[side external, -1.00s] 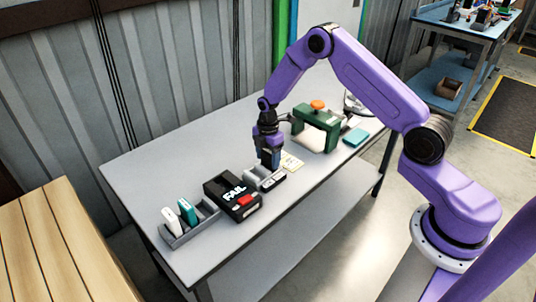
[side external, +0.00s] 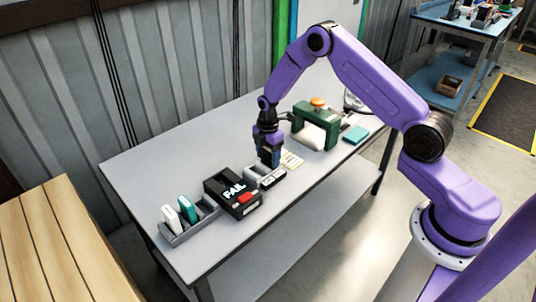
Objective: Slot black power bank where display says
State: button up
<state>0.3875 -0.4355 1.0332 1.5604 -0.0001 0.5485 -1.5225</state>
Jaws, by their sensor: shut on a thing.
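My gripper (side external: 269,157) points down at the right-hand grey carton (side external: 252,174), right of the display box. It is shut on a dark thing, apparently the black power bank, which is mostly hidden between the dark fingers. Its lower end is at the carton; I cannot tell whether it is inside a slot or just above. The black display box (side external: 221,200) reads "FAIL" in white and has a red part on its front. The left-hand grey carton (side external: 186,234) stands left of the box and holds a white power bank (side external: 171,217) and a teal one (side external: 187,210).
A green frame (side external: 327,127) with an orange knob stands right of my gripper, with a pale thing under it. A teal block (side external: 356,135) lies further right. The grey table (side external: 150,165) is clear behind the cartons.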

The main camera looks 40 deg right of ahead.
dwell(0.3)
jog(key=o, duration=1.1)
jog(key=c, duration=0.3)
jog(key=shift+r, duration=4)
